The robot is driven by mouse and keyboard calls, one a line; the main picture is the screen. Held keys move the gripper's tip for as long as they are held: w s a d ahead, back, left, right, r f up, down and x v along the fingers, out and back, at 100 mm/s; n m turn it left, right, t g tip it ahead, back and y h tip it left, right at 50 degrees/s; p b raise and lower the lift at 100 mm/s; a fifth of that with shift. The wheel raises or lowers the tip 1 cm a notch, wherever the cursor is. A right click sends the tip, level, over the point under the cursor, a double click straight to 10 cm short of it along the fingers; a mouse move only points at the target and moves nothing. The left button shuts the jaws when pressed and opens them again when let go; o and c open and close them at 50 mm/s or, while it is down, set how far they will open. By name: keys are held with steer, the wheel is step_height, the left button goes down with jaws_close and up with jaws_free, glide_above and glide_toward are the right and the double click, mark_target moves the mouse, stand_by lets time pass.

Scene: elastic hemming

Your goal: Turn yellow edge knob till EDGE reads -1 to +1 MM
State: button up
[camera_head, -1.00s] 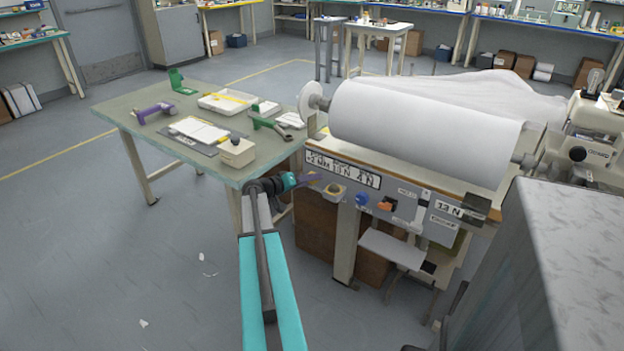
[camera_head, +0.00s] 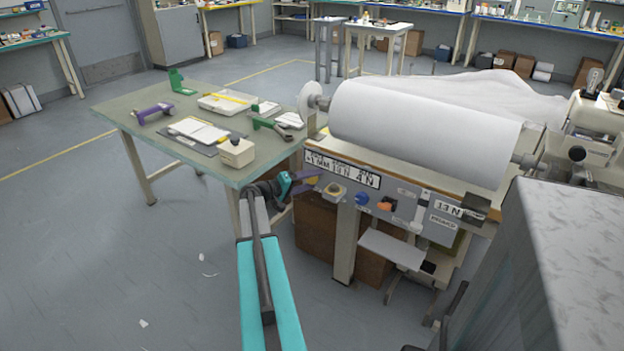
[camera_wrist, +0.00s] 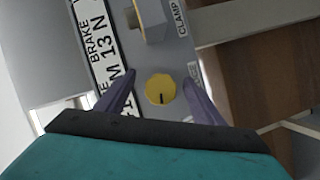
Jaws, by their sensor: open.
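The yellow edge knob (camera_wrist: 160,89) is round with a dark pointer mark toward the bottom of the wrist view. My gripper (camera_wrist: 160,80) is open, with one purple finger on each side of the knob and a visible gap to both. In the head view my gripper (camera_head: 303,183) is at the left end of the machine's front panel and partly covers the knob (camera_head: 312,181). In the wrist view the strip (camera_wrist: 104,45) is partly hidden by a finger.
A second yellow knob on a pale block (camera_head: 334,189), a blue knob (camera_head: 361,198) and an orange knob (camera_head: 386,205) sit right along the panel. A work table (camera_head: 130,117) with tools stands left. A white fabric roll (camera_head: 425,128) lies above the panel.

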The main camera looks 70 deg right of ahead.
steer(key=shift+a, duration=0.1)
steer(key=w+a+b, duration=0.2)
steer(key=a, duration=0.4)
steer(key=shift+a+b, duration=0.3)
steer(key=shift+b, duration=0.1)
stand_by(0.5)
